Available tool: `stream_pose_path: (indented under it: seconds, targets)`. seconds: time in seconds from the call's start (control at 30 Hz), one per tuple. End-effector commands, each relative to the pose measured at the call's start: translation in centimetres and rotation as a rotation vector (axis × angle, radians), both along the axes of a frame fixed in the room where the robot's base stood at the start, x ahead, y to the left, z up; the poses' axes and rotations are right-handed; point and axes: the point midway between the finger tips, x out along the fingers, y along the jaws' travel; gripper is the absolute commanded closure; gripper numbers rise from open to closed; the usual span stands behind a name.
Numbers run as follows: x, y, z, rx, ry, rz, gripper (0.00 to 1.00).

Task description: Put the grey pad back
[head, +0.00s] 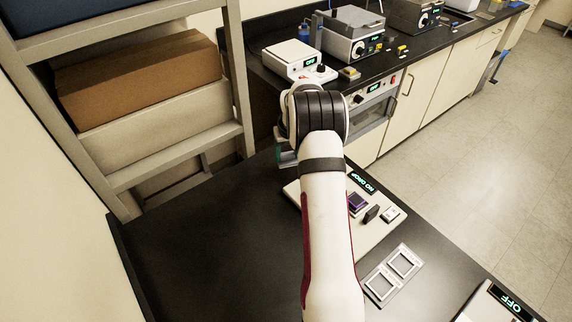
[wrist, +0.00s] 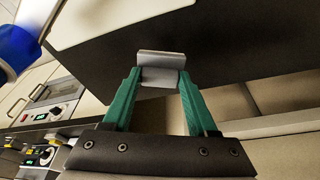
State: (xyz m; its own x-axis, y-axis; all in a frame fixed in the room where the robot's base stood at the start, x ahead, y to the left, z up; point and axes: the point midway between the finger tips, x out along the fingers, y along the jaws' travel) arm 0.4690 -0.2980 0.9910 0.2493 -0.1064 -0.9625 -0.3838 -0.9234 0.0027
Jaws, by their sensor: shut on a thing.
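My gripper (wrist: 160,82) has green fingers that are shut on a small light-grey piece, the grey pad (wrist: 161,60), in the wrist view. The pad shows as a bent-looking block with a lighter upper face, held at the fingertips. In the head view my arm hides most of the gripper; a bit of green shows left of the wrist. The pad cannot be made out there. The pale stylus profiler (head: 378,227) lies partly behind my arm, with a lit display (head: 362,182), a purple square piece (head: 357,202), a dark upright block (head: 371,213) and a white switch (head: 391,214).
A grey holder with two square frames (head: 392,275) lies on the black table (head: 200,240) right of my arm. Another device with an OFF display (head: 510,299) is at lower right. A shelf with boxes (head: 140,75) stands left. The table's left part is clear.

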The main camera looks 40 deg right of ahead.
Motion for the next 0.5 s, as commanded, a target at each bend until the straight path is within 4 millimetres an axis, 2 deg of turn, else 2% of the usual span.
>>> stream_pose_path:
  seconds: [0.23, 0.5]
  targets:
    - [0.0, 0.1, -4.1, 0.002, 0.001, -0.001, 1.0]
    - [0.0, 0.1, -4.4, -0.001, -0.002, 0.0, 1.0]
